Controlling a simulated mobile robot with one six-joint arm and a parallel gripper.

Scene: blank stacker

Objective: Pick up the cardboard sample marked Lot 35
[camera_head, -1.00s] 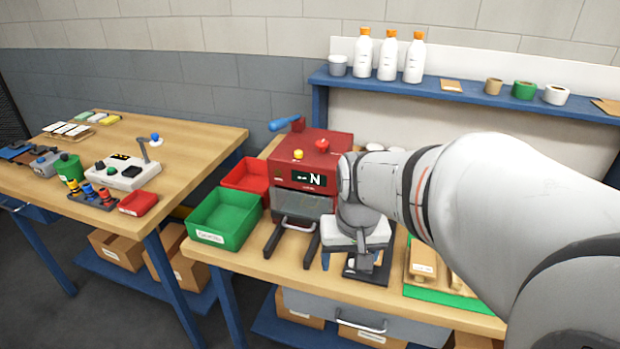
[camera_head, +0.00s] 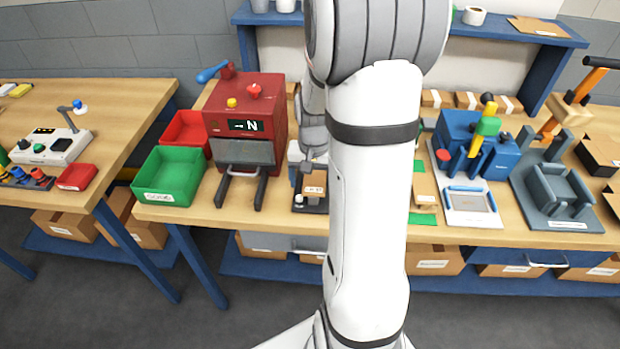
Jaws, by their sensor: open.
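No label reading Lot 35 is legible. A small brown block (camera_head: 314,187) sits on a dark stand (camera_head: 312,208) at the front of the middle bench. Light brown pieces (camera_head: 424,190) lie on a green mat (camera_head: 422,218), partly hidden by my arm. Several brown blocks with white labels (camera_head: 468,100) stand in a row at the back; their text is too small to read. My gripper (camera_head: 308,166) is small and partly hidden behind my arm, close above or behind the brown block. It is open, and nothing shows held in it.
A red machine (camera_head: 245,115) with a display stands left of my gripper, with green (camera_head: 170,176) and red (camera_head: 186,132) bins beside it. A blue device (camera_head: 476,145) and a grey fixture (camera_head: 556,188) stand right. My arm hides the bench's middle.

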